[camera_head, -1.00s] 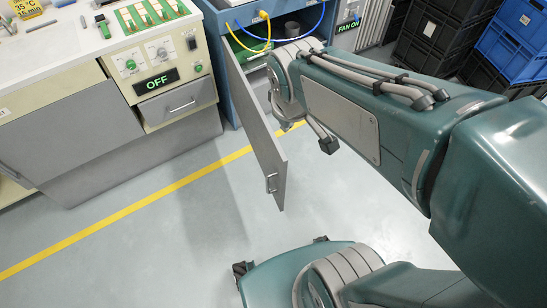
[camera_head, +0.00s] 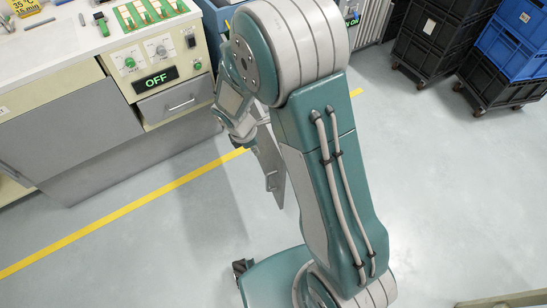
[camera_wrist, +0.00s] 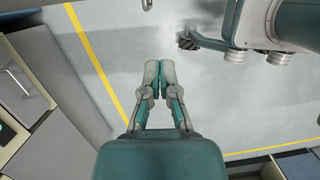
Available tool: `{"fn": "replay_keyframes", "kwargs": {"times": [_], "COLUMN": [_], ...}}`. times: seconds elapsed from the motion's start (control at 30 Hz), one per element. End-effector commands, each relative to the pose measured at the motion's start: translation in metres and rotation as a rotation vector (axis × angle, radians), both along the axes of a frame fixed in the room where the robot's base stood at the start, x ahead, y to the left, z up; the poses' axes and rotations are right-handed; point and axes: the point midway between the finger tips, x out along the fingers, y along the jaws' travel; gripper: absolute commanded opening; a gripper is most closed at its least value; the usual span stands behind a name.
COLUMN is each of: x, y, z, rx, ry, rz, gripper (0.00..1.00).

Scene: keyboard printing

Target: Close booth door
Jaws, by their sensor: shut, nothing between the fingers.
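The booth door is a grey panel (camera_head: 268,165) with a small handle (camera_head: 270,182). It stands swung out over the floor, and its hinge side is hidden behind my arm in the head view. The blue booth (camera_head: 212,22) is mostly covered by my arm. My gripper (camera_wrist: 160,70) is shut and empty, its two grey fingertips together over bare floor in the wrist view. In the head view the wrist end is just left of the door's upper part; I cannot tell whether it touches. A small metal handle (camera_wrist: 147,5) shows at the wrist view's top edge.
A cream workbench (camera_head: 110,75) with an OFF panel and a grey drawer (camera_head: 175,102) stands at left. Black crates (camera_head: 430,45) and blue crates (camera_head: 515,45) on wheels stand at the back right.

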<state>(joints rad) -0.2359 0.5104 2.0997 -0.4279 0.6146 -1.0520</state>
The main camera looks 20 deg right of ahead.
Motion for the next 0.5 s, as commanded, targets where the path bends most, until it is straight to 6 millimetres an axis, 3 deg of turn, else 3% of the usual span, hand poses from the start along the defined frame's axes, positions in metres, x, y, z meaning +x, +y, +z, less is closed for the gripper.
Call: {"fn": "replay_keyframes", "kwargs": {"times": [0.17, 0.5], "x": [0.000, 0.000], "y": [-0.005, -0.020], "z": [-0.017, -0.078], "rx": [-0.001, 0.000], "ry": [0.004, 0.005], "rz": [0.001, -0.001], "gripper": [0.00, 0.00]}}
